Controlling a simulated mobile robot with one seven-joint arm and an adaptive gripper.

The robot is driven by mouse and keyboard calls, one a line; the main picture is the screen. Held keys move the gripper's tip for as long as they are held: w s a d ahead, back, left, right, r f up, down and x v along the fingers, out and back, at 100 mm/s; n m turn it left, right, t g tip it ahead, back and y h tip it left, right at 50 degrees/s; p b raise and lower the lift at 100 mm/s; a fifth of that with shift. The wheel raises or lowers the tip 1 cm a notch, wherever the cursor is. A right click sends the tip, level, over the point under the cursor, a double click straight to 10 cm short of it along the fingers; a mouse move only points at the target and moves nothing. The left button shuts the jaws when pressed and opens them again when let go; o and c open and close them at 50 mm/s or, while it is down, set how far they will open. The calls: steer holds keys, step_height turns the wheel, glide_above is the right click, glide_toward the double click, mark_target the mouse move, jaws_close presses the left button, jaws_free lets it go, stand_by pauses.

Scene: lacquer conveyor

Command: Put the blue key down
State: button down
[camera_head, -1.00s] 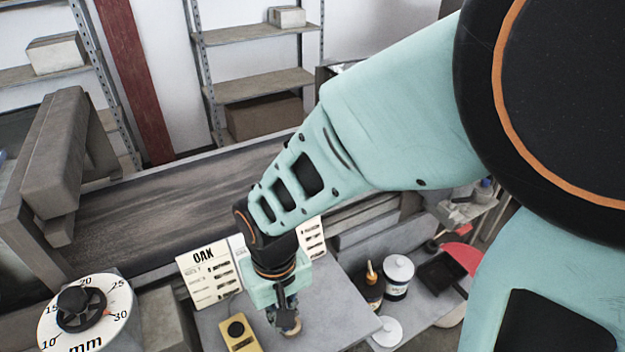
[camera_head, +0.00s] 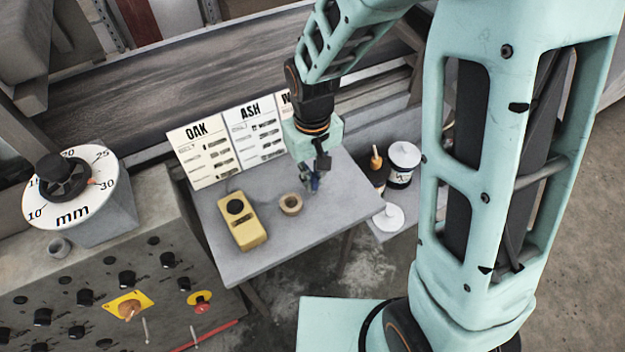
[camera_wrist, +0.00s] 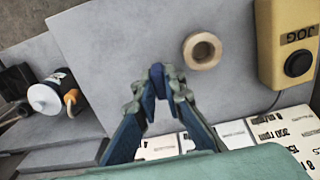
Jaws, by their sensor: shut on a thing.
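My gripper (camera_head: 313,180) points down over the right part of the small grey table (camera_head: 272,262), to the right of a tan ring (camera_head: 290,204). Its fingers are closed together at the tips, and the tips also show in the wrist view (camera_wrist: 160,76). A small blue piece, the blue key (camera_head: 315,184), shows at the fingertips in the head view. It is held there, mostly hidden by the fingers. I cannot tell whether it touches the tabletop.
A yellow jog box (camera_head: 241,220) lies left of the ring. Oak and ash boards (camera_head: 204,154) stand along the table's back edge. Bare tabletop lies in front of the gripper.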

steer(key=shift+f, duration=0.25)
steer(key=shift+f, duration=0.15)
steer(key=c, duration=2)
jaws_free()
step_height(320, 180, up, 12)
steer(key=shift+r+p, duration=0.25)
steer(key=shift+p, duration=0.45)
